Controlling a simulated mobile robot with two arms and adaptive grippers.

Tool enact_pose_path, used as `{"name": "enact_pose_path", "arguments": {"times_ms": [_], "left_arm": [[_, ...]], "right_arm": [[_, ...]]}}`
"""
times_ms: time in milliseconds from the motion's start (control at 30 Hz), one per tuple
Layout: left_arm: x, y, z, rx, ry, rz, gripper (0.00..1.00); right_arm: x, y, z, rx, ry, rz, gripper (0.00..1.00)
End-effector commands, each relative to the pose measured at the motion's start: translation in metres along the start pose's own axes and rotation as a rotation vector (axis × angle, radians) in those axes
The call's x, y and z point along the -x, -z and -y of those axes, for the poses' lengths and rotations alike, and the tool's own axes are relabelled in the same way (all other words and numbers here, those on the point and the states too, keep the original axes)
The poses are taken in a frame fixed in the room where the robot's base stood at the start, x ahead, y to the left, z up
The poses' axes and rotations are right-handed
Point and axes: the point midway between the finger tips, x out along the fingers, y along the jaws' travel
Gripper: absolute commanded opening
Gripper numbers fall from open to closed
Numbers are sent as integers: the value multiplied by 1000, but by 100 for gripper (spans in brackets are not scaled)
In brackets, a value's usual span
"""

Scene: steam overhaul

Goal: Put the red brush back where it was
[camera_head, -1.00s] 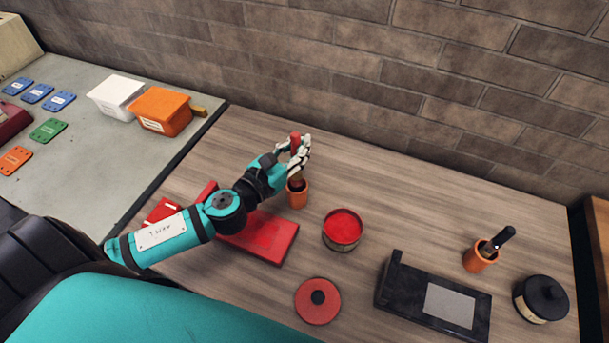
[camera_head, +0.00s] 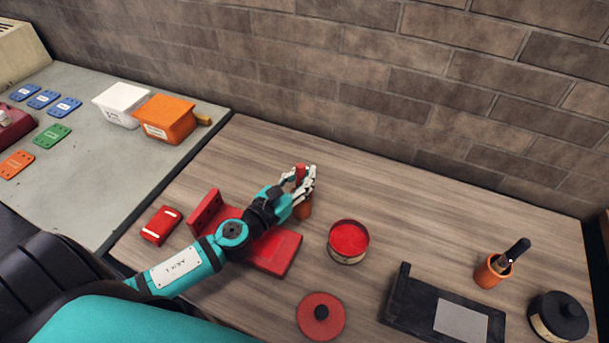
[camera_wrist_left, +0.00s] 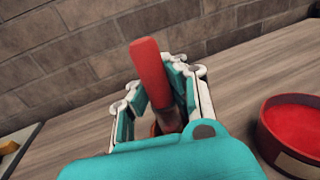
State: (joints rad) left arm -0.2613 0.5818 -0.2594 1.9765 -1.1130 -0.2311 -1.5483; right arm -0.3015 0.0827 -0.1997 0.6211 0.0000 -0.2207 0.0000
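The red brush (camera_head: 300,172) stands roughly upright, its red handle between the fingers of my left gripper (camera_head: 300,180). In the left wrist view, the red handle (camera_wrist_left: 150,75) rises between the teal finger pads, which appear to press on it from both sides. An orange cup (camera_head: 304,210) stands directly below the gripper, partly hidden by the fingers. The brush's lower end goes down into the cup, and its tip is hidden. My right gripper is not in view.
An open tin of red paint (camera_head: 348,238) stands right of the cup; its red lid (camera_head: 320,316) lies in front. A red stand (camera_head: 277,252) lies under my left arm. At right are a black stand (camera_head: 415,312), another orange cup (camera_head: 489,275) with a black-handled brush, and a black tin (camera_head: 558,317).

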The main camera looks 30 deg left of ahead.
Motion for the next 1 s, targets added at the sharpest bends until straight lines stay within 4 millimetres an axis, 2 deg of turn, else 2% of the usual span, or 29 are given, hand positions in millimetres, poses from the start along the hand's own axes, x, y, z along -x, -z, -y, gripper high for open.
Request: {"name": "enact_pose_path", "arguments": {"times_ms": [33,133,167,500,667,1000], "left_arm": [[0,0,0,0,0,0,14],[0,0,0,0,0,0,27],[0,0,0,0,0,0,29],[0,-6,0,0,0,0,29],[23,1,0,0,1,-3,29],[87,2,0,2,0,-3,29]], "right_arm": [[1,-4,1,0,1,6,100],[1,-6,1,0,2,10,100],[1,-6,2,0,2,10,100],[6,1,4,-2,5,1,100],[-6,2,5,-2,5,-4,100],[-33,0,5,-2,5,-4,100]]}}
